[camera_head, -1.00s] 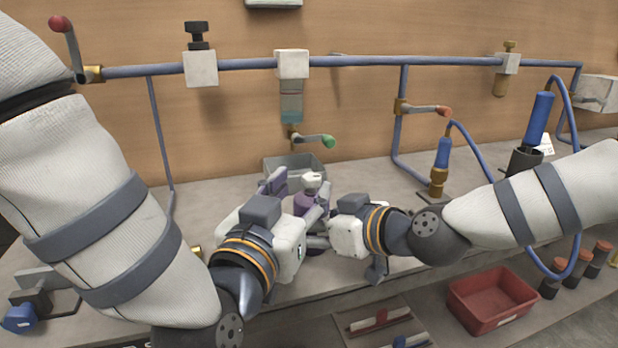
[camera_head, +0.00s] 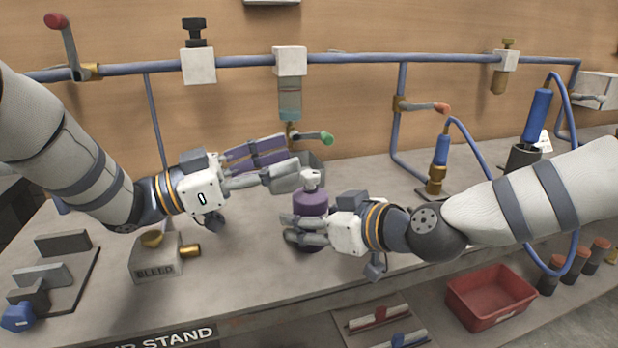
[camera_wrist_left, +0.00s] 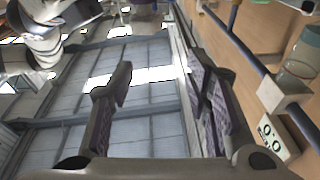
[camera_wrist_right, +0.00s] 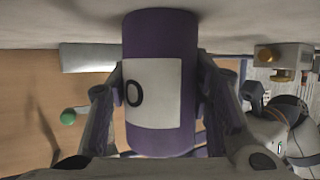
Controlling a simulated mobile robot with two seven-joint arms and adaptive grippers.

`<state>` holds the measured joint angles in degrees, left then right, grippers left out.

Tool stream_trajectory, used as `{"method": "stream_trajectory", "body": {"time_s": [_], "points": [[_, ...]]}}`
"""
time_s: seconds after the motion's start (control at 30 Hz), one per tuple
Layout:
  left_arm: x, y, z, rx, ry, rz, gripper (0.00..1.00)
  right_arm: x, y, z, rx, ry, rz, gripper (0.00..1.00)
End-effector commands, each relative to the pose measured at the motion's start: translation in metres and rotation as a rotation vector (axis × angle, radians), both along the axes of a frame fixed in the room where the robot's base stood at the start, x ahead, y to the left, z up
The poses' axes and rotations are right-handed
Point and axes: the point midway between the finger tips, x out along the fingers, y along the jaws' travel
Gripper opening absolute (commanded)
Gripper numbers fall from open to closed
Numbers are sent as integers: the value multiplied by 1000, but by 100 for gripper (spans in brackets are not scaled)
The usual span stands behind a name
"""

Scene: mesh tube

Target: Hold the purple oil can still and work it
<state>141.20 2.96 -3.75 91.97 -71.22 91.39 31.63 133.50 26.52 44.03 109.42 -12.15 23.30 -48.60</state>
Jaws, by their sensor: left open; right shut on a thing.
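The purple oil can (camera_head: 311,203) stands upright on the bench, with a pale grey top (camera_head: 311,180). My right gripper (camera_head: 304,238) is shut around its lower body from the front right. The right wrist view shows the can's purple side (camera_wrist_right: 160,35) and a white label with a dark ring between the fingers. My left gripper (camera_head: 286,163) is open and empty, up and to the left of the can. One of its fingers reaches close to the can's top; I cannot tell whether they touch. The left wrist view shows the spread fingers (camera_wrist_left: 165,90) with nothing between them.
A grey bin (camera_head: 318,163) stands behind the can, under a green-knobbed lever (camera_head: 326,138). A block marked BLEED (camera_head: 155,266) with brass fittings stands at left. A red tray (camera_head: 465,309) is lower right. Blue pipework (camera_head: 240,64) runs along the wall.

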Motion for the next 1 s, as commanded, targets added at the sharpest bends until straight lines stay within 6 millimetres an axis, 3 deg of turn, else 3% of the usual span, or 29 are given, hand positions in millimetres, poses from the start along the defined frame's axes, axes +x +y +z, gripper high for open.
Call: {"method": "stream_trajectory", "body": {"time_s": [0.1,0.2,0.6,0.9,1.0], "points": [[-6,16,-23,119,53,-101,44,-1,0,-1,-1,3,1,10],[-9,19,-32,166,78,-139,44,-1,1,-1,-1,4,2,10],[3,-46,-33,173,81,-144,44,-1,0,-1,-1,3,1,10],[5,-51,-33,171,81,-141,44,-1,0,-1,-1,3,1,10],[5,-51,-33,171,81,-141,22,-1,0,-1,0,3,1,10]]}}
